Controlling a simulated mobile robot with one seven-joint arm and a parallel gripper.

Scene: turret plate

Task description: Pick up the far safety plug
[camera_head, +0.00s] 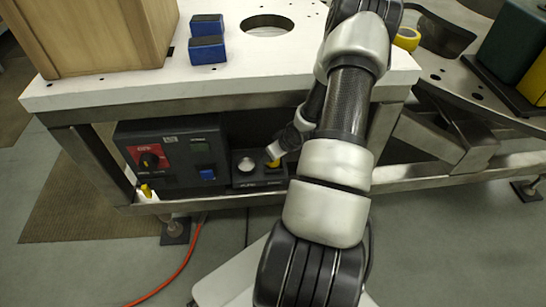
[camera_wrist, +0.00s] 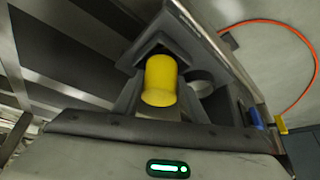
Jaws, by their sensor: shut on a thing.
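A yellow safety plug (camera_head: 273,163) shows at the right of the small dark socket panel (camera_head: 246,184) under the table. My gripper (camera_head: 281,154) reaches down to it from the right, partly hidden behind my arm. In the wrist view the yellow plug (camera_wrist: 160,78) stands between the dark fingers of my gripper (camera_wrist: 158,92), which is shut on it. I cannot tell whether its lower end is still seated in the panel. Another small yellow piece (camera_head: 147,190) is at the left on the lower frame bar; a yellow piece also shows at the right in the wrist view (camera_wrist: 283,127).
A control box (camera_head: 160,155) with a red switch stands left of the panel. The white table top (camera_head: 110,93) overhangs both, with a wooden box (camera_head: 95,35) and blue blocks (camera_head: 207,49) on it. An orange cable (camera_head: 183,262) runs on the floor.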

